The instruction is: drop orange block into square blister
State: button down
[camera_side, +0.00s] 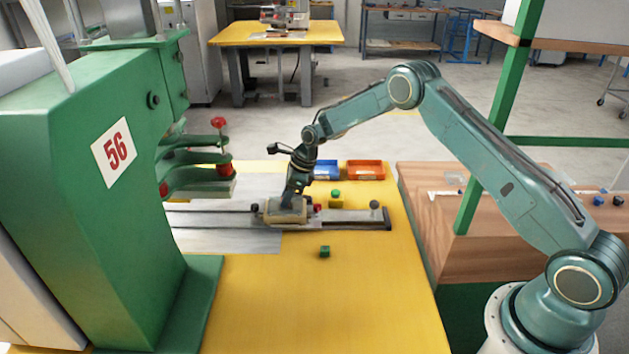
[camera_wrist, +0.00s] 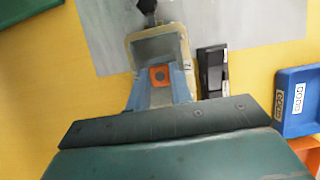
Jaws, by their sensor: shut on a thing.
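My gripper (camera_wrist: 160,82) has its two grey-blue fingers closed on the sides of the orange block (camera_wrist: 159,76), which shows a round dark mark. The block is held over the near part of the square blister (camera_wrist: 131,43), a grey recess with a beige rim. Its height above the recess floor is hard to tell. In the side view my gripper (camera_side: 293,198) points down at the beige-rimmed blister (camera_side: 270,216) on the rail fixture. The orange block is hidden there.
A green press (camera_side: 120,190) stands left of the blister. A blue bin (camera_side: 326,170) and an orange bin (camera_side: 366,170) sit behind it. One green block (camera_side: 325,251) lies in front and another (camera_side: 336,195) lies to the right. The yellow table's front is mostly clear.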

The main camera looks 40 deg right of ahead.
jog(key=shift+f, duration=0.5)
jog(key=shift+r, duration=0.1)
dwell(0.7)
jog(key=c, duration=1.2)
grip_release()
jog(key=c, duration=0.4)
jog(key=shift+r, duration=0.1)
jog(key=shift+r, duration=3.45)
